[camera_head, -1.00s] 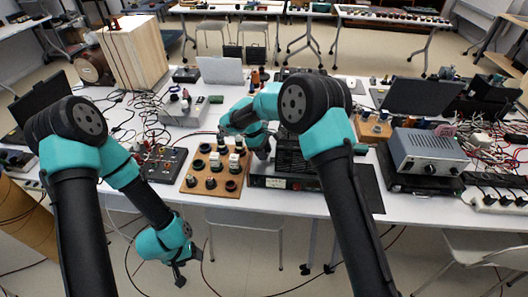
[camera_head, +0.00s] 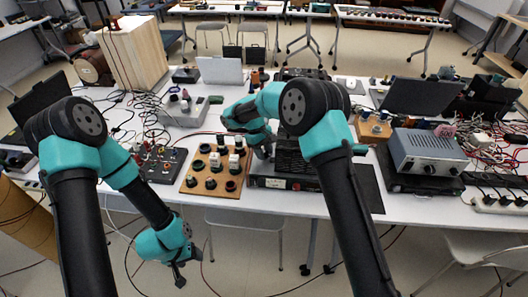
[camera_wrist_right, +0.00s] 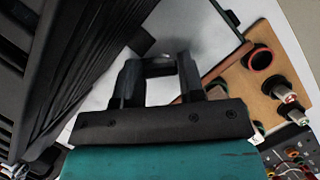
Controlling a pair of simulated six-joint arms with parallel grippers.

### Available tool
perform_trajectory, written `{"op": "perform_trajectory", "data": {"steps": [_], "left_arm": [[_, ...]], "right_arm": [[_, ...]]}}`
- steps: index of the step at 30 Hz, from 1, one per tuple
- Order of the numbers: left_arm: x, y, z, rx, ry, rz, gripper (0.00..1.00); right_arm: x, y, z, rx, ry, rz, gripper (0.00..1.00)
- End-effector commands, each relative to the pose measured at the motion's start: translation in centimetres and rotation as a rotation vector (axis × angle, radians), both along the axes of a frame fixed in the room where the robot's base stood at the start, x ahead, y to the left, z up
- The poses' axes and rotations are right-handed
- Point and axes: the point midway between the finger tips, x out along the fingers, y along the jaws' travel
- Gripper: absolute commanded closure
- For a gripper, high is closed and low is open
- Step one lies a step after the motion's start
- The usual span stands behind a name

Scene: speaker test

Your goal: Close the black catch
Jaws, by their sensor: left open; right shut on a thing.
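My right gripper (camera_head: 263,153) points down between the wooden board (camera_head: 188,188) and the black ribbed device (camera_head: 290,168). In the right wrist view my right gripper (camera_wrist_right: 160,66) has a small dark piece between its fingertips, and I cannot tell for certain whether this is the black catch. The black ribbed side (camera_wrist_right: 75,75) is close on the left, and the wooden board (camera_wrist_right: 232,84) with round sockets is on the right. My left gripper (camera_head: 181,274) hangs open and empty in front of the table's near edge. I cannot make out the black catch elsewhere.
A black panel (camera_head: 162,165) with coloured knobs lies left of the board. A grey metal box (camera_head: 428,150) stands at the right amid tangled cables. A laptop (camera_head: 220,70) stands at the back. White table (camera_head: 345,108) shows between them.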

Motion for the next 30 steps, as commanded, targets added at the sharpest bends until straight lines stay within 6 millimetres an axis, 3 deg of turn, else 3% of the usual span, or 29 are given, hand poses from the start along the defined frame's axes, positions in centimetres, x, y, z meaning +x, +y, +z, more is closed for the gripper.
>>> {"op": "perform_trajectory", "data": {"steps": [2, 3, 10, 22, 30], "left_arm": [[0.0, 0.0, 0.0, 0.000, 0.000, 0.000, 0.36], [0.0, 0.0, 0.0, 0.000, 0.000, 0.000, 0.36], [0.0, 0.0, 0.0, 0.000, 0.000, 0.000, 0.36], [0.0, 0.0, 0.0, 0.000, 0.000, 0.000, 0.36], [0.0, 0.0, 0.0, 0.000, 0.000, 0.000, 0.36]], "right_arm": [[0.0, 0.0, 0.0, 0.000, 0.000, 0.000, 0.88], [0.0, 0.0, 0.0, 0.000, 0.000, 0.001, 0.60], [0.0, 0.0, 0.0, 0.000, 0.000, 0.001, 0.38], [0.3, 0.2, 0.7, 0.001, -0.002, 0.000, 0.38], [1.4, 1.2, 4.2, 0.002, -0.004, 0.000, 0.38]]}}
